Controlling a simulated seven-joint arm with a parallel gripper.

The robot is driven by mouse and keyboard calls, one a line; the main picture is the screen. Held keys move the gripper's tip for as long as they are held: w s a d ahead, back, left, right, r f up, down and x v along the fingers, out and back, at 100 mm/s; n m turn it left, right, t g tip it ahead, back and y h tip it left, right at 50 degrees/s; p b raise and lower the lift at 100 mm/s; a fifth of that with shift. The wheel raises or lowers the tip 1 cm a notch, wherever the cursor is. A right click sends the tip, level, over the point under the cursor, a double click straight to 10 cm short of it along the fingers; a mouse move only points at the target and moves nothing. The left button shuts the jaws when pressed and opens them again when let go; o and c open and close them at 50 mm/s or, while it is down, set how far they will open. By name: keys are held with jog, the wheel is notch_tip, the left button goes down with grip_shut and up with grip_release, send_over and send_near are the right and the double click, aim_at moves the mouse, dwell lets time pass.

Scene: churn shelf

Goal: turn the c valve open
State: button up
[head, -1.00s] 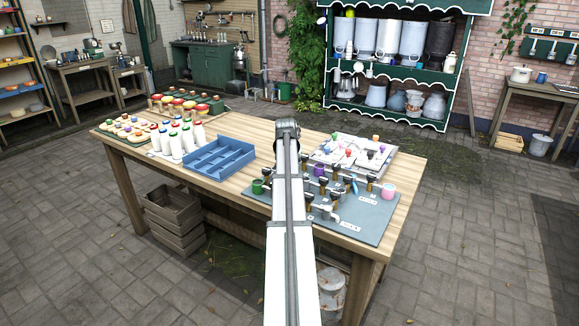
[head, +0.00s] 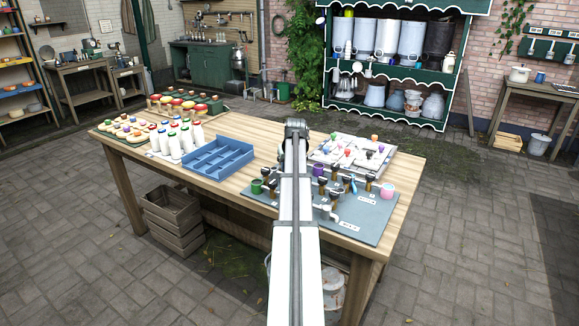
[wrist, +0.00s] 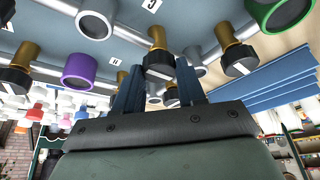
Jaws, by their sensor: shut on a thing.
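The grey valve board (head: 375,222) lies on the right part of the wooden table, with several black-capped brass valves on pipes. In the wrist view my gripper (wrist: 159,82) has its two dark blue fingers on either side of one valve's black knob (wrist: 160,66) and is shut on it. A brass stem (wrist: 157,38) runs from that knob to a pipe. A label (wrist: 151,5) is beside this pipe, tilted, and I cannot read it surely. In the head view my arm hides the gripper and the held knob.
Other valves flank the held one in the wrist view, at left (wrist: 20,70) and right (wrist: 236,55). A purple cup (wrist: 80,70) and a green cup (wrist: 280,12) are close by. A blue tray (head: 218,158), white bottles (head: 180,142) and a puzzle-like board (head: 350,152) share the table.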

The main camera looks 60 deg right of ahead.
jog(key=o, duration=1)
jog(key=shift+o, duration=0.2)
jog(key=v, duration=1.4)
jog(key=shift+f, duration=0.15)
